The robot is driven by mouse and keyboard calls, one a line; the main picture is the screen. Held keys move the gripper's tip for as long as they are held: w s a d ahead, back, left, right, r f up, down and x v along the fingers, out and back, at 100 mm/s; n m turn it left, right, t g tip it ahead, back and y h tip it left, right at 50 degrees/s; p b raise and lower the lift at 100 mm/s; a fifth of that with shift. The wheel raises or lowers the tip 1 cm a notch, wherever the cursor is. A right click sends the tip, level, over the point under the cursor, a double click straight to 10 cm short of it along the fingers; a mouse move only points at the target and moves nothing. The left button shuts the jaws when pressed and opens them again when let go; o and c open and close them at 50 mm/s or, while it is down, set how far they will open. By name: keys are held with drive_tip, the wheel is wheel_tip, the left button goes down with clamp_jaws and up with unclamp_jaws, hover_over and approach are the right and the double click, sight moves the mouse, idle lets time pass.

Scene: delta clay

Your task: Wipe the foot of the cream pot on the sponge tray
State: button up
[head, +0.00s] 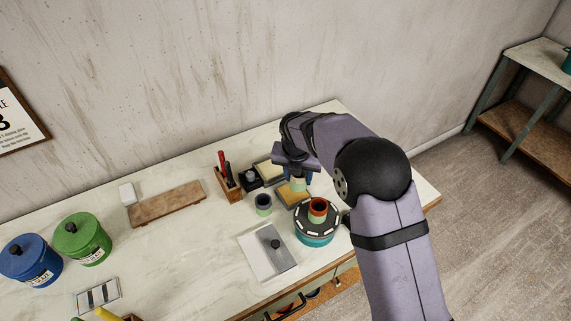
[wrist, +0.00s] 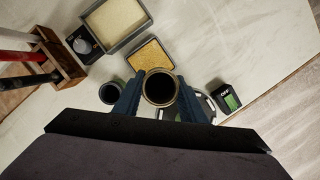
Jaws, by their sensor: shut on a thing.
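The cream pot (head: 298,184) is upright between the fingers of my gripper (head: 297,174). In the wrist view I look down into the pot's dark mouth (wrist: 160,87), with my blue fingers (wrist: 160,95) shut on either side. A tray with a yellow sponge (head: 289,195) lies under and beside the pot; in the wrist view its sponge (wrist: 149,57) shows just beyond the pot's rim. The pot's foot is hidden from the wrist view, and I cannot tell whether it touches the sponge.
A second tray with a paler pad (wrist: 117,18) lies behind. A wooden tool holder (head: 229,187), a black box with a knob (wrist: 82,42) and a small grey pot (head: 263,204) stand to the left.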

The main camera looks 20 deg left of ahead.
drive_tip(key=shift+w+a+f+m, duration=0.2)
drive_tip(key=shift+w+a, duration=0.15)
drive_tip(key=shift+w, duration=0.15)
drive_tip(key=shift+w+a+f+m, duration=0.1)
drive_tip(key=shift+w+a+m, duration=0.15)
drive_tip(key=shift+w, duration=0.2)
drive_tip(key=shift+w+a+r+m+h, duration=0.2)
drive_tip(key=shift+w+a+m+h, duration=0.1)
drive_tip(key=shift+w+a+m, duration=0.25)
drive_tip(key=shift+f, duration=0.1)
drive_tip(key=shift+f+b, duration=1.35)
drive_tip(key=shift+f, duration=0.5)
drive_tip(key=shift+f+p, duration=0.45)
drive_tip(key=shift+f, duration=0.05)
idle(0.5)
drive_tip(key=p+v, duration=0.1)
drive_tip(key=p, duration=0.1)
drive_tip(key=p+v, duration=0.2)
drive_tip(key=a+p+v, duration=0.1)
drive_tip(key=p+v, duration=0.1)
drive_tip(key=shift+r, duration=0.15)
idle(0.3)
